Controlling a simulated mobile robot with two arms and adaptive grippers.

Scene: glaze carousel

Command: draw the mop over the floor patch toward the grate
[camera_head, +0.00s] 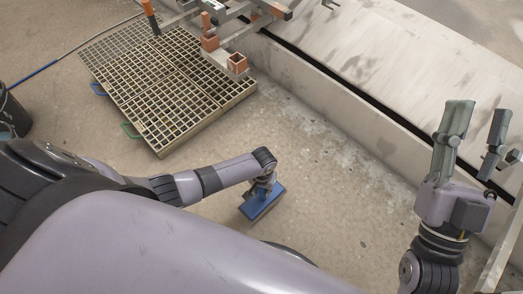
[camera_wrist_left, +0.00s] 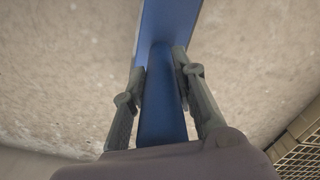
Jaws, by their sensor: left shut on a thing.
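The blue mop (camera_head: 262,203) is on or just above the concrete floor, right of and below the grate in the head view. My left gripper (camera_head: 267,181) is shut on its blue handle, which also shows between the fingers in the left wrist view (camera_wrist_left: 163,95); the mop's flat blue head (camera_wrist_left: 168,18) lies beyond. The floor patch (camera_head: 312,122) seems to be the pale, speckled area along the low wall, with unclear edges. The grate (camera_head: 165,85) is a metal grid at upper left. My right gripper (camera_head: 478,115) is open and empty, held up at the right.
A low pale wall (camera_head: 330,105) runs diagonally along the right. A metal frame with reddish blocks (camera_head: 209,42) stands over the grate's far side. A dark bucket (camera_head: 12,115) and a blue hose (camera_head: 35,72) are at left. Open floor lies between mop and grate.

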